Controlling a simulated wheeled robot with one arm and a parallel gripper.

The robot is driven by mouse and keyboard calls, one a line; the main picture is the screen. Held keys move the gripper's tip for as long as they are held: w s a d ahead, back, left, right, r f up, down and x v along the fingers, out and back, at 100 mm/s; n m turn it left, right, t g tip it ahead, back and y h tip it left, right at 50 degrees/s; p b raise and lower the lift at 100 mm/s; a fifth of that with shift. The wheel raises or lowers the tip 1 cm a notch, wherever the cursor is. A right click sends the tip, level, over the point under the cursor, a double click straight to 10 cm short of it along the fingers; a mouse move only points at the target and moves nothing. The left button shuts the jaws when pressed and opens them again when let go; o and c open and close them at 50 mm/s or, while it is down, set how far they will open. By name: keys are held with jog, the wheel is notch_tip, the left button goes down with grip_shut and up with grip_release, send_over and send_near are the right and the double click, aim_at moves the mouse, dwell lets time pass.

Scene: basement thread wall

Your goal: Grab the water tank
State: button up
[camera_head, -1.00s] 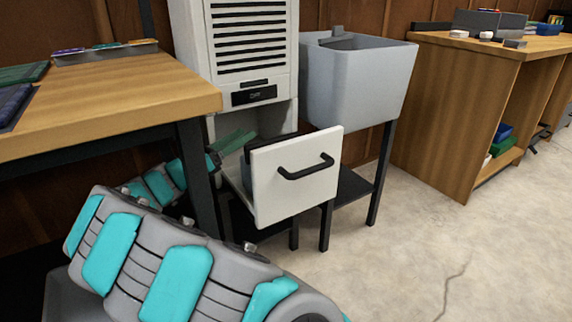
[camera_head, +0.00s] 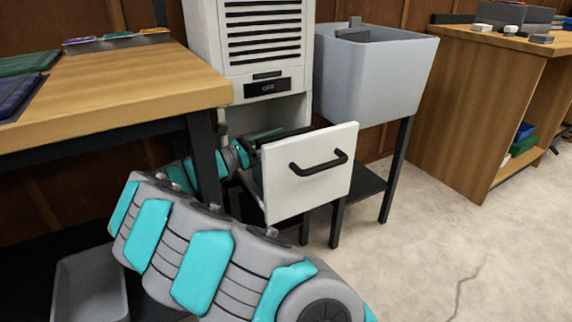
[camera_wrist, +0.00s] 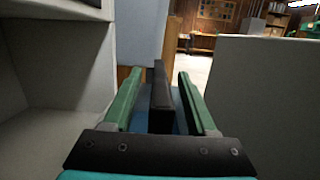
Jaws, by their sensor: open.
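The water tank sits in the pulled-out drawer of the white louvred unit. In the wrist view, its dark upright bar (camera_wrist: 161,100), which looks like a handle, stands between the two green fingers of my gripper (camera_wrist: 160,74). My gripper is open, with one finger on each side of the bar; I cannot tell whether either touches it. A bluish surface shows below the bar. In the head view my gripper (camera_head: 265,135) is inside the drawer opening, partly hidden by the white drawer front (camera_head: 310,185), so most of the tank is hidden there.
The louvred unit (camera_head: 265,40) stands behind the drawer. A wooden table (camera_head: 110,85) is close on the left, above my arm. A grey sink (camera_head: 370,75) stands right of the unit, and a wooden workbench (camera_head: 470,110) further right. The floor at the front right is clear.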

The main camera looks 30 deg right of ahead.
jog(key=shift+d, duration=0.3)
grip_shut()
dwell(0.3)
jog(key=shift+r, duration=0.1)
dwell(0.9)
